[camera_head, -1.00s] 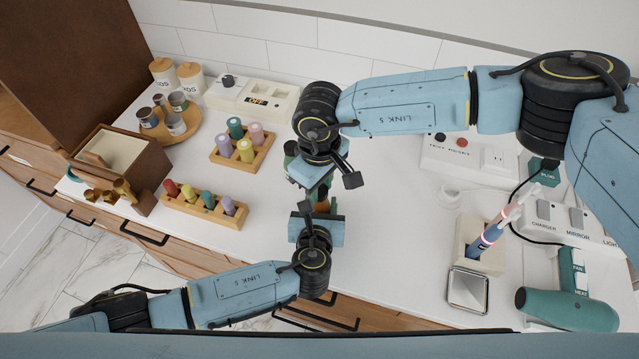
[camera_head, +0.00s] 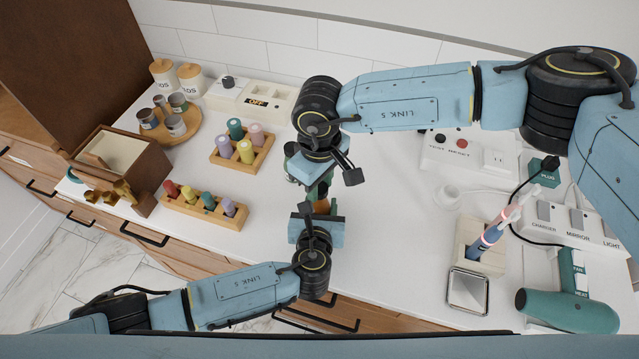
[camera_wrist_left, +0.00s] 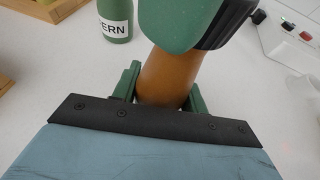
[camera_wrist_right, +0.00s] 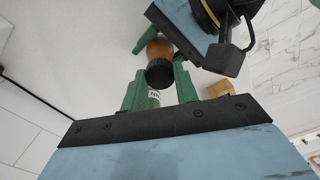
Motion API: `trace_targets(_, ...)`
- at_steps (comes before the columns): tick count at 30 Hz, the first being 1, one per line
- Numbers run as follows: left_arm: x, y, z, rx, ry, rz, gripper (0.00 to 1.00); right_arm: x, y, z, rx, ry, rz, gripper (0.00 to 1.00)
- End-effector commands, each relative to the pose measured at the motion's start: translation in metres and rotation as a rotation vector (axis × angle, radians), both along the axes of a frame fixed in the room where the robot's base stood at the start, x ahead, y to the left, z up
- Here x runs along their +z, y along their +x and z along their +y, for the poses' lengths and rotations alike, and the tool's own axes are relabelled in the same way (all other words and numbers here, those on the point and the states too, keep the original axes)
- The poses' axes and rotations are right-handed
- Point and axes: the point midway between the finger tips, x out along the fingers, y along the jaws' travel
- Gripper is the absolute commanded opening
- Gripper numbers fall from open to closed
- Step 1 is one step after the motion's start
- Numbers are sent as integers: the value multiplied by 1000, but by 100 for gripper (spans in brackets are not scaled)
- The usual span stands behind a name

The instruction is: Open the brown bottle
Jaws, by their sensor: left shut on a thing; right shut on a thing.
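The brown bottle (camera_wrist_left: 170,78) stands between the green fingers of my left gripper (camera_wrist_left: 160,90), which is shut on its body. It also shows in the right wrist view (camera_wrist_right: 160,47), with its black cap (camera_wrist_right: 160,74) at the fingertips of my right gripper (camera_wrist_right: 160,85). My right gripper is shut on the cap. In the head view the right gripper (camera_head: 314,178) is above the left gripper (camera_head: 318,215), and only a small orange-brown part of the bottle (camera_head: 321,207) shows. I cannot tell whether the cap is apart from the bottle.
A green labelled bottle (camera_wrist_left: 115,20) stands close behind. Wooden racks (camera_head: 205,213) of coloured bottles, a brown box (camera_head: 150,165) and a round tray (camera_head: 188,130) are at left.

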Motion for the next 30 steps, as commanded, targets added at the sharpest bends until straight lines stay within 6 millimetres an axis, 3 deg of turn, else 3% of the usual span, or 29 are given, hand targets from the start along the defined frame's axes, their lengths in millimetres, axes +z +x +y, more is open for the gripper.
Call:
trace_targets(20, 0, 0, 0, 0, 0, 0, 0, 13, 0, 0, 1, 0, -1, 2)
trace_targets(30, 0, 0, 0, 0, 0, 0, 0, 49, 0, 0, 2, 0, -2, 2)
